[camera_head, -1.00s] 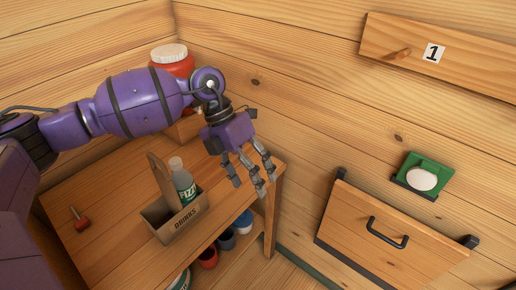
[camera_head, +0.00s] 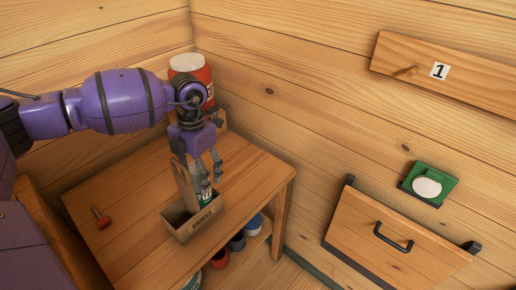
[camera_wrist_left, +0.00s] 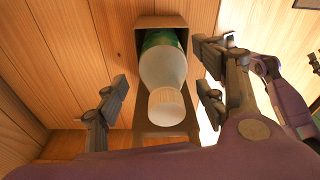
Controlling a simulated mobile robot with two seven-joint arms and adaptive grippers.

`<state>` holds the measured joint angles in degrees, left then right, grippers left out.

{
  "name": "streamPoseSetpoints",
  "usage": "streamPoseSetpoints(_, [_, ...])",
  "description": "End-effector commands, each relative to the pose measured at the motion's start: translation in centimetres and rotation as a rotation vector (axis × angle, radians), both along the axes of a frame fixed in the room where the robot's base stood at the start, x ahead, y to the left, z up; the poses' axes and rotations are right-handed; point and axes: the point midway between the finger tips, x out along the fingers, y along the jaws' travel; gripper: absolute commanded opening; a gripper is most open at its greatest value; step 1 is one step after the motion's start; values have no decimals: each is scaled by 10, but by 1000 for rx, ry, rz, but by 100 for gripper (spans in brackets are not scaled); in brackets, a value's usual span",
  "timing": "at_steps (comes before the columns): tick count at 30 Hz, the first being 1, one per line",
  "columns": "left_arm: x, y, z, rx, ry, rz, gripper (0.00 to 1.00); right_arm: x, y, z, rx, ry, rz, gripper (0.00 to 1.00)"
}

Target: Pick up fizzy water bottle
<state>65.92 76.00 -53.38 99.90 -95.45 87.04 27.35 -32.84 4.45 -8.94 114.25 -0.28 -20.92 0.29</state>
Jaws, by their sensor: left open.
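The fizzy water bottle (camera_head: 206,197) stands in the wooden drinks carrier (camera_head: 196,226) on the table; my fingers hide most of it in the head view. In the left wrist view the bottle (camera_wrist_left: 163,68) shows its white cap, clear shoulder and green label, seen from the cap end, inside the carrier (camera_wrist_left: 182,22). My left gripper (camera_head: 206,186) points down at the bottle's top. In the left wrist view the left gripper (camera_wrist_left: 155,105) is open, with fingers on both sides of the bottle and gaps between. My right gripper is in neither view.
The wooden table (camera_head: 255,178) has free room right of the carrier. A red jar with a white lid (camera_head: 190,68) stands at the back. Cups (camera_head: 237,242) sit on the shelf below.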

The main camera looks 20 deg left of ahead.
Motion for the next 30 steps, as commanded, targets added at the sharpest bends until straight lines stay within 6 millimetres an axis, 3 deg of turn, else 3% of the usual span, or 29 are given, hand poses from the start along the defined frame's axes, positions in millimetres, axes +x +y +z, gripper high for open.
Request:
streamPoseSetpoints(4, [-3,0,-15,-2,1,0,64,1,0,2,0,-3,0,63])
streamPoseSetpoints(12, [-3,0,-18,-2,0,0,63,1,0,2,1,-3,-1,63])
streamPoseSetpoints(26, [-3,0,-18,-2,0,0,2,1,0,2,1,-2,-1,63])
streamPoseSetpoints(30, [-3,0,-18,-2,-1,0,0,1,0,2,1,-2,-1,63])
